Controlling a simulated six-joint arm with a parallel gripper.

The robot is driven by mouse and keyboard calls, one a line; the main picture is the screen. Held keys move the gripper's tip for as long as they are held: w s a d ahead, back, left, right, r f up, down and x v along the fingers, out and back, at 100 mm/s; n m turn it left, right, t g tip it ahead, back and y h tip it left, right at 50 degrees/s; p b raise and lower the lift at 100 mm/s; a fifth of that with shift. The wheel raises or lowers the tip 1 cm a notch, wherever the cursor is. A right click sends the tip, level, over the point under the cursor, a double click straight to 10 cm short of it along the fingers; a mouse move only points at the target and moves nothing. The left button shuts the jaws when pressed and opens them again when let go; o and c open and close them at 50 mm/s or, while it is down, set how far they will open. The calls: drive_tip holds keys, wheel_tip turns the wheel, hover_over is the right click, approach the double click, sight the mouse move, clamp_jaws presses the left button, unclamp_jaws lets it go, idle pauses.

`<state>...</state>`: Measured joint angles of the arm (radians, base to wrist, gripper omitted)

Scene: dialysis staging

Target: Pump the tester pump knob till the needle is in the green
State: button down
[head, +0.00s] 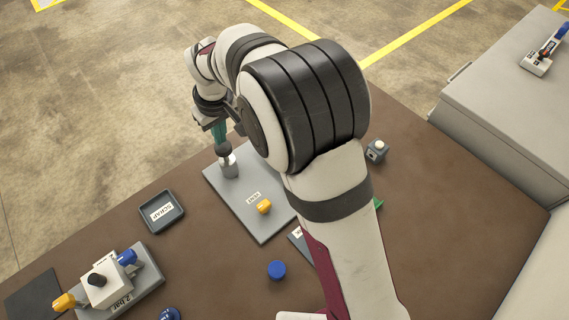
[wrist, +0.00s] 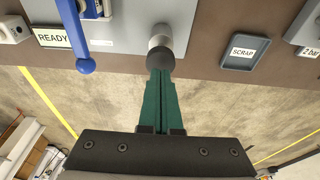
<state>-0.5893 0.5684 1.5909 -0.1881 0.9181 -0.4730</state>
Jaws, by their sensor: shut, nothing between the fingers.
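The pump knob (head: 223,149) is a dark round knob on a silver cylinder (head: 229,168), at the far left part of a grey plate (head: 245,222). The knob also shows in the wrist view (wrist: 158,63), below the silver cylinder (wrist: 160,38). My gripper (head: 219,138) is shut and empty, its green fingers pointing down at the knob. In the wrist view the fingertips (wrist: 160,73) meet the knob's edge; I cannot tell whether they touch it. No gauge needle or green zone can be made out; my arm covers part of the plate.
A SCRAP tray (head: 162,211) and a 2 bar fixture (head: 118,285) stand to the left. A blue lever (wrist: 74,30) and a READY label (wrist: 52,38) show in the wrist view.

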sight(223, 146)
drive_tip(key=shift+f, duration=2.1)
drive_tip(key=shift+r, duration=3.15)
drive_tip(key=shift+f, duration=0.1)
drive_tip(key=shift+f, duration=2.75)
wheel_tip(223, 146, up, 5)
drive_tip(key=shift+r, duration=0.3)
